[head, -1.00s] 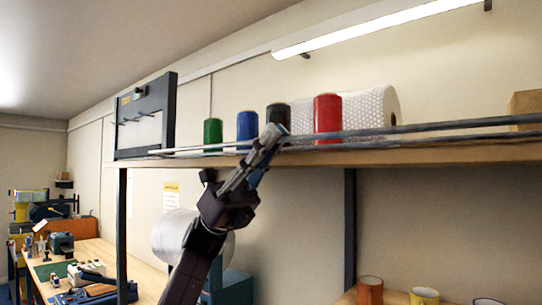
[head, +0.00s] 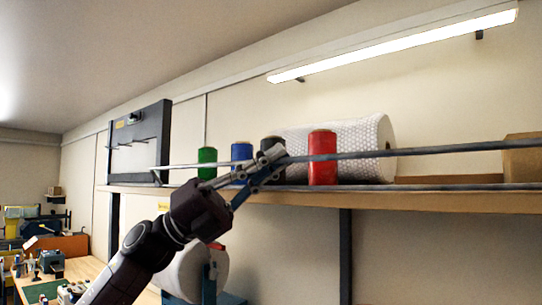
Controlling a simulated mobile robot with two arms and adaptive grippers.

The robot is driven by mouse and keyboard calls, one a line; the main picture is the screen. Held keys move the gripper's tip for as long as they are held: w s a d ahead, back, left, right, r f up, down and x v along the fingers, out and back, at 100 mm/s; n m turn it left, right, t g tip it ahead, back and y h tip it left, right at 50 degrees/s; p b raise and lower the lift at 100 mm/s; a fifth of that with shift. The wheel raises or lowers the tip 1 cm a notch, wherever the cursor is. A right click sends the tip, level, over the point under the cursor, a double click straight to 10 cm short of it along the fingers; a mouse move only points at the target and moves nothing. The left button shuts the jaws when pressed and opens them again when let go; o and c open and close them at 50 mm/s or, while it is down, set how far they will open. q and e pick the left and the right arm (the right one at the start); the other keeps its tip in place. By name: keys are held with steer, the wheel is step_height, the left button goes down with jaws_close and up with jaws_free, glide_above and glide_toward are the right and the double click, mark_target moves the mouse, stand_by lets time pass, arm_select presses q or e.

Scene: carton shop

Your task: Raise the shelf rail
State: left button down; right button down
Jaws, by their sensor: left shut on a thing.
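The shelf rail (head: 440,149) is a thin grey bar running across the front of the high wooden shelf (head: 400,200). It stands clear above the shelf's front edge and crosses in front of the spools at about mid-height or higher. My left gripper (head: 272,160) is shut on the rail, in front of the black spool (head: 272,145). The gripper hides part of the rail and part of that spool. My right gripper is not in view.
Green (head: 207,160), blue (head: 241,153) and red (head: 322,145) spools stand on the shelf behind the rail. A bubble-wrap roll (head: 365,135) lies behind them. A dark rack (head: 140,140) stands at the left end and a cardboard box (head: 522,160) at the right. A lamp (head: 400,45) hangs above.

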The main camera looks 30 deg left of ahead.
arm_select(q)
steer(key=shift+w, duration=0.1)
stand_by(0.4)
steer(key=c, duration=2.1)
jaws_free()
steer(key=v, duration=1.2)
steer(key=shift+w+f+n, duration=0.1)
steer(key=shift+n, duration=0.2)
